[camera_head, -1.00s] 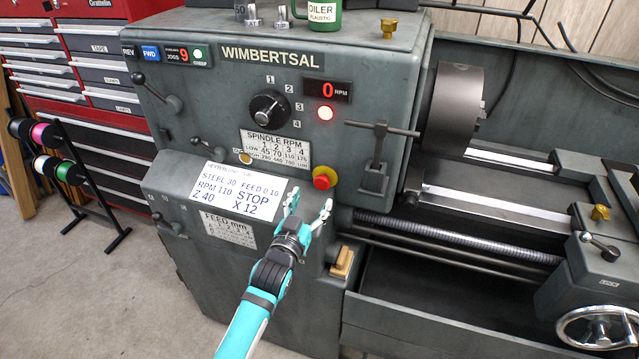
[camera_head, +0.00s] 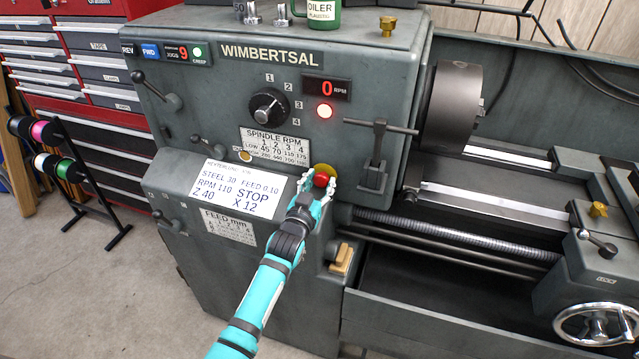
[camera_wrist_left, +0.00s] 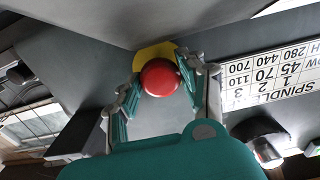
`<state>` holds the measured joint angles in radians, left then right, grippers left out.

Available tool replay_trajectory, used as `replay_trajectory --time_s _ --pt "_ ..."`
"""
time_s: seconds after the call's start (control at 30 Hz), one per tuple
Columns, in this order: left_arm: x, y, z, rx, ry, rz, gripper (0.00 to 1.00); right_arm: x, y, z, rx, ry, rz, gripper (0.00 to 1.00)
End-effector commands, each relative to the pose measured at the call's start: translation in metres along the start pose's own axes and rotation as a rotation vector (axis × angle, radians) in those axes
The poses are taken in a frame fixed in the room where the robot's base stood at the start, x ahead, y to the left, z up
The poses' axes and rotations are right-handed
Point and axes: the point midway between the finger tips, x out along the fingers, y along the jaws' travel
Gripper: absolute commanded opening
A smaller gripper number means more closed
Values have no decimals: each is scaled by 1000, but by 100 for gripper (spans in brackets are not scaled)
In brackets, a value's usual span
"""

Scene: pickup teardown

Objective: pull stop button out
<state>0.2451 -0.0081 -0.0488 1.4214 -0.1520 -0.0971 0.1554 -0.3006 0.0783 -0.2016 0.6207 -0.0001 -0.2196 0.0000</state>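The stop button is a red mushroom knob (camera_head: 321,180) on a yellow base (camera_head: 325,169), on the grey lathe's front panel. It also shows in the left wrist view (camera_wrist_left: 160,78), with its yellow base (camera_wrist_left: 154,54) behind it. My left gripper (camera_head: 318,184) is at the button, with one finger on each side. In the left wrist view the fingers (camera_wrist_left: 160,84) are apart and flank the red knob; whether they touch it is hard to tell. My right gripper is not in view.
A white notice (camera_head: 238,190) is on the panel left of the button. A T-handled lever (camera_head: 378,160) stands close to its right, and the chuck (camera_head: 453,108) is further right. A spindle speed plate (camera_head: 275,145) is above left.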

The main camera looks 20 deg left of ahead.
Motion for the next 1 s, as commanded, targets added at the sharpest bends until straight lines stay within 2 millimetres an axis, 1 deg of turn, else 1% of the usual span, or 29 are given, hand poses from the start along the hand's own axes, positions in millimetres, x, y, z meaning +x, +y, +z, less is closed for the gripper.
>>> replay_trajectory --time_s 0.03,0.27,0.47,0.6,0.83,0.87,1.0 --pt "0 0 0 0 0 0 30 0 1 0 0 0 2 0" --pt "0 0 0 0 0 0 0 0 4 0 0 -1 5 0" --pt "-1 0 0 1 0 -1 0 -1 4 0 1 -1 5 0" --pt "-7 0 -2 -1 0 -1 0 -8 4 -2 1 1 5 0" --pt "-7 0 1 -1 -1 0 0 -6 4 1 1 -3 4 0" --pt "-7 0 1 0 -1 0 44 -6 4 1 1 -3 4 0" --pt "-7 0 1 0 -1 0 62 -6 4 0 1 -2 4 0"
